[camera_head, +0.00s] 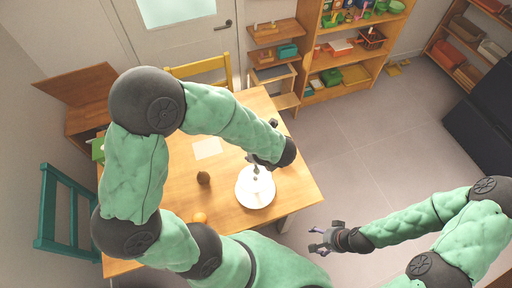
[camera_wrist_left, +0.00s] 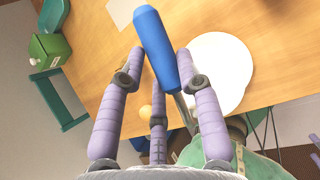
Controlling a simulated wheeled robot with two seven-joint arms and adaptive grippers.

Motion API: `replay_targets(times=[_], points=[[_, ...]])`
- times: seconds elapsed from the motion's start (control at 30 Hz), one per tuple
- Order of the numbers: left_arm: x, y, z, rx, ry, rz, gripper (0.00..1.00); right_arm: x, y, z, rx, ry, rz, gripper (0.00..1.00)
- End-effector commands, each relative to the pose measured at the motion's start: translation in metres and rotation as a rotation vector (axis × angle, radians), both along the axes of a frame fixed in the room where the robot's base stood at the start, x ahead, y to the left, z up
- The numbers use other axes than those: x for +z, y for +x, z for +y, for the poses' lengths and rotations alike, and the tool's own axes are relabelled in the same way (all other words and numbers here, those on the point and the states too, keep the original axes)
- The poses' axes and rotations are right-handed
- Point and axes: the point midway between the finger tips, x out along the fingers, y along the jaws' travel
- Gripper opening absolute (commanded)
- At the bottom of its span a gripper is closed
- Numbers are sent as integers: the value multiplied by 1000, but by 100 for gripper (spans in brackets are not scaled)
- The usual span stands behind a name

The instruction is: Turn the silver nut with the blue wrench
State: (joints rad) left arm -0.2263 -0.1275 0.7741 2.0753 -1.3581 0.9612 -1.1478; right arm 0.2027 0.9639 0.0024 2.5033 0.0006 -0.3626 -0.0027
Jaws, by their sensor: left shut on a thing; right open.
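The blue wrench shows in the left wrist view, its thick blue handle (camera_wrist_left: 155,45) between my left gripper's (camera_wrist_left: 160,66) lilac fingers, which are shut on it. A grey metal shaft runs from the handle down toward the lower right. In the head view my left gripper (camera_head: 262,159) is above the edge of a round white plate (camera_head: 246,201); the wrench is mostly hidden there. A small grey piece (camera_head: 256,171) shows over the plate; I cannot tell whether it is the silver nut or part of the wrench. My right gripper (camera_head: 322,240) is open and empty, right of the table.
The wooden table (camera_head: 289,187) also holds a brown round object (camera_head: 204,178), an orange fruit (camera_head: 199,217) and a pale sheet (camera_head: 207,148). A teal chair (camera_head: 47,215) and a yellow chair (camera_head: 200,69) stand beside it. The floor on the right is clear.

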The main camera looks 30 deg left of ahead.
Motion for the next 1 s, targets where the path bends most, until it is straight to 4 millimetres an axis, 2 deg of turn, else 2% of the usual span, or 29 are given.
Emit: replay_targets(times=[0.57,1.0], points=[[0,-42,26,927,1,1,0,23,0,0,0,0,0,76],[-42,-41,25,901,0,1,0,-5,0,0,0,0,0,76]])
